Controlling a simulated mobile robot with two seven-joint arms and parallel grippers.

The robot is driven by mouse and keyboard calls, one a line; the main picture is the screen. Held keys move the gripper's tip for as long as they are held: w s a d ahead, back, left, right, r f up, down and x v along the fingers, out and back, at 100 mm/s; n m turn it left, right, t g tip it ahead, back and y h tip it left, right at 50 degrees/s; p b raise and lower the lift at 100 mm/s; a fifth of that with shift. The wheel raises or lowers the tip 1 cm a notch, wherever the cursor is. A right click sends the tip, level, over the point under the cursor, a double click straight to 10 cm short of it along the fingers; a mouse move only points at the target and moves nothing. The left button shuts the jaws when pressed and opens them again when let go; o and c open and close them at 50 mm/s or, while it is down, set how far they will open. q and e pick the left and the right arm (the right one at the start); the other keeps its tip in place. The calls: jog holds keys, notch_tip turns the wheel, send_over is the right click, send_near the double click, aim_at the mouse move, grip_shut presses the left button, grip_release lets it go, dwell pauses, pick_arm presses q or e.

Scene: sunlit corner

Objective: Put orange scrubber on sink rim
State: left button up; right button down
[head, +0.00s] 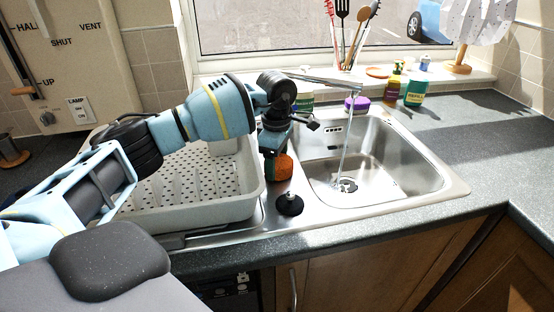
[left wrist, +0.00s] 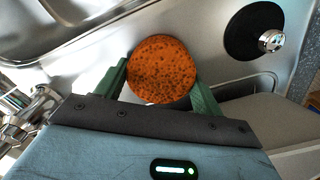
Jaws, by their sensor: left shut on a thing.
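The orange scrubber (left wrist: 162,70) is a round, speckled sponge held between the green fingers of my left gripper (left wrist: 160,85). In the head view the scrubber (head: 283,167) shows below my left gripper (head: 277,150), low over the metal strip between the dish rack and the basin. I cannot tell whether it touches the metal. The steel sink rim (head: 322,208) surrounds the basin to the right of the gripper. My right gripper is not in view.
A black plug (head: 289,204) sits on the rim just in front of the scrubber. A grey dish rack (head: 190,208) stands at left. Water runs from the tap (head: 325,79) into the basin. Bottles and a purple item (head: 357,104) stand behind. The right worktop (head: 480,140) is clear.

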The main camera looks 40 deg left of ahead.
aim_at(277, 160)
pick_arm(q)
jog(key=o, duration=0.9)
notch_tip(277, 160, up, 12)
jog(key=shift+r, duration=0.15)
